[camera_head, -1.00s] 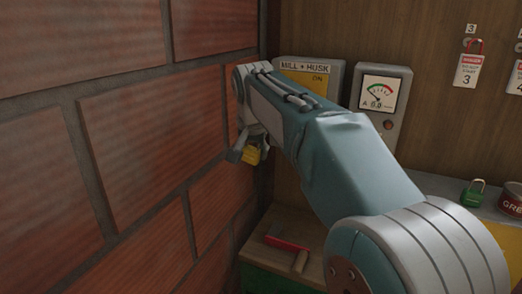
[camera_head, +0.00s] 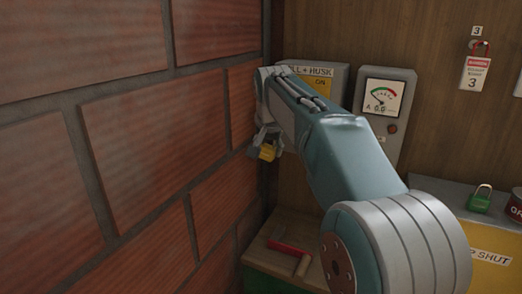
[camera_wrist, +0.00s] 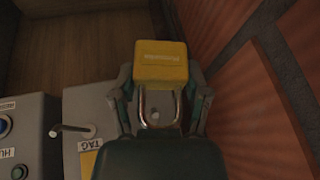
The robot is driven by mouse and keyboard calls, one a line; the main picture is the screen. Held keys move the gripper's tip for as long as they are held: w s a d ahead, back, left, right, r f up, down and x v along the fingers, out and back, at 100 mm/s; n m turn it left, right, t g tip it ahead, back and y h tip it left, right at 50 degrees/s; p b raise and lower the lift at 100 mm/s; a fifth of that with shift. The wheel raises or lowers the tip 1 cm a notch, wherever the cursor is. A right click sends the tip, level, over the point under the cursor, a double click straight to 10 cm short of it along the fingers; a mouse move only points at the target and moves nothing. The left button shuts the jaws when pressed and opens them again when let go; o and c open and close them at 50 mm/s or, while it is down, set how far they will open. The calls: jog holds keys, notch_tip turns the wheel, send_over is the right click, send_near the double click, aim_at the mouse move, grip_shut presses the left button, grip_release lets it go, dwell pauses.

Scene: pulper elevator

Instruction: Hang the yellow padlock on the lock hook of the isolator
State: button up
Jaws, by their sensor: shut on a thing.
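The yellow padlock (camera_wrist: 161,64) is between the fingers of my gripper (camera_wrist: 163,85) in the wrist view, with its metal shackle (camera_wrist: 160,108) pointing toward the bottom of the picture. In the head view the padlock (camera_head: 267,152) shows below my gripper (camera_head: 266,142), close to the brick wall. The isolator, a grey box labelled "MILL + HUSK" with a yellow "ON" plate (camera_head: 322,88), is partly hidden behind my arm. In the wrist view a grey box (camera_wrist: 76,112) with a metal peg or hook (camera_wrist: 70,129) and a "TAG" label lies left of the padlock. The shackle and peg are apart.
The brick wall (camera_head: 150,140) stands close on the left. A meter box (camera_head: 386,115) is right of the isolator. A red-handled tool (camera_head: 288,247) lies on the bench below.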

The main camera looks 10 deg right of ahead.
jog(key=shift+w+d, duration=0.4)
jog(key=shift+d, duration=0.2)
jog(key=w, duration=0.1)
jog(key=w+d+f, duration=0.1)
jog(key=w, duration=0.1)
jog(key=shift+w+d+f, duration=0.1)
jog(key=shift+d+f, duration=0.05)
jog(key=shift+d, duration=0.05)
jog(key=shift+a, duration=0.1)
jog(key=shift+d, duration=0.2)
jog(key=o, duration=1.4)
jog(key=shift+c, duration=0.2)
jog(key=shift+a, duration=0.1)
